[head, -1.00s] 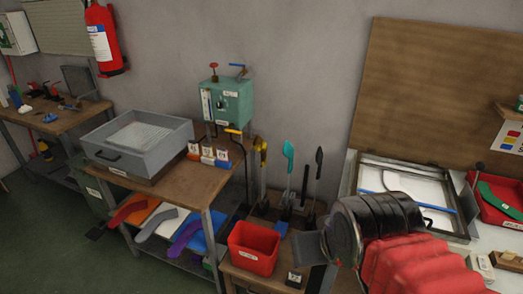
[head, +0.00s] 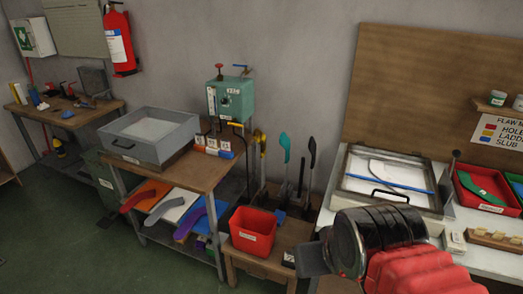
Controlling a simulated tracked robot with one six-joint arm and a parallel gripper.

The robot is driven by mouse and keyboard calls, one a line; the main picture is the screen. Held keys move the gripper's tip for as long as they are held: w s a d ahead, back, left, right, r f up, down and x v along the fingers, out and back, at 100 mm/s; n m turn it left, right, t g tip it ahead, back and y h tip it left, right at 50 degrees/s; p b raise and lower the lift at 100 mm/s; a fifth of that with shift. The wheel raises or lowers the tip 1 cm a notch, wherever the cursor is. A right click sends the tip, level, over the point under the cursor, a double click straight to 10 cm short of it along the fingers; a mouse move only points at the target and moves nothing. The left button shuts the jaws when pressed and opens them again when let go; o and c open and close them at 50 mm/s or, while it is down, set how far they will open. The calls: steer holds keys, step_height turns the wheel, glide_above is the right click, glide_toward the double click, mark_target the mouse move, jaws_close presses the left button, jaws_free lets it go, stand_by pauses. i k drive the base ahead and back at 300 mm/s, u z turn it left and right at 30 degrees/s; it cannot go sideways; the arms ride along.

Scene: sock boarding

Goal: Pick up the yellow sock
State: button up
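A small yellow foot-topped shape (head: 259,138) stands upright at the back, between the wooden bench and a teal upright shape (head: 285,146). It is the main sock-like yellow thing in view, but it is too small to tell whether it is a sock or a bare form. My gripper (head: 312,259) shows only in part at the lower right, at the end of my dark and red arm, well in front of and apart from the yellow shape. Its fingers cannot be made out, so I cannot tell whether it is open or shut.
A red bin (head: 252,234) stands on a low wooden stand. A grey box (head: 150,143) sits on the bench, with coloured foot shapes (head: 170,205) on the shelf below. A white table (head: 480,258) with a framed tray is at the right. Green floor (head: 95,250) at left is clear.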

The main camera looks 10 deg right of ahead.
mark_target(259, 137)
steer(key=k, duration=0.8)
steer(key=u, duration=0.5)
steer(key=i, duration=0.55)
steer(key=u, duration=0.7)
steer(key=i, duration=1.55)
steer(key=z, duration=0.75)
steer(key=i, duration=0.75)
steer(key=z, duration=0.6)
